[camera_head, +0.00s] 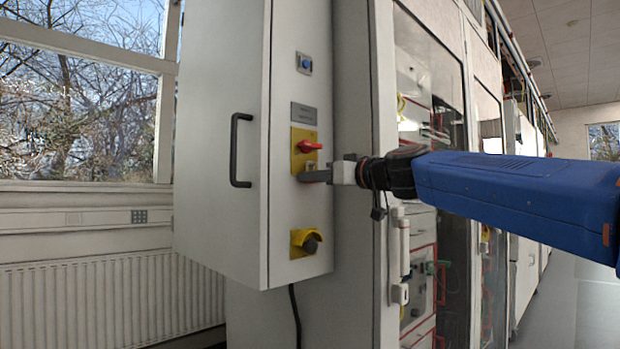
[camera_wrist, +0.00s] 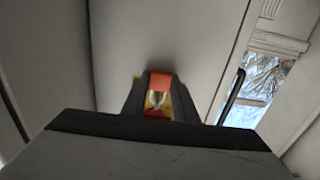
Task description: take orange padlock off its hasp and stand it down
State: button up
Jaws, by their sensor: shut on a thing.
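The orange padlock (camera_wrist: 160,82) sits between the fingers of my gripper (camera_wrist: 159,100) in the wrist view, with its metal shackle below the orange body. My gripper is shut on it. In the head view my gripper (camera_head: 304,176) reaches in from the right to the yellow plate (camera_head: 298,150) with the red switch handle (camera_head: 310,146) on the cabinet front. The fingers are just below the red handle and hide most of the padlock there. I cannot tell whether the shackle is still through the hasp.
The grey cabinet (camera_head: 225,215) has a black door handle (camera_head: 241,150), a blue button (camera_head: 305,63) above and a yellow emergency-stop housing (camera_head: 303,241) below the plate. A black cable hangs under it. Racks stand behind my arm on the right.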

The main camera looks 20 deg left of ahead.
jog(key=shift+r, duration=0.65)
jog(key=shift+d, duration=0.1)
jog(key=v, duration=0.7)
dwell(1.7)
dwell(0.5)
jog(key=shift+x, duration=1.8)
jog(key=shift+s, duration=0.1)
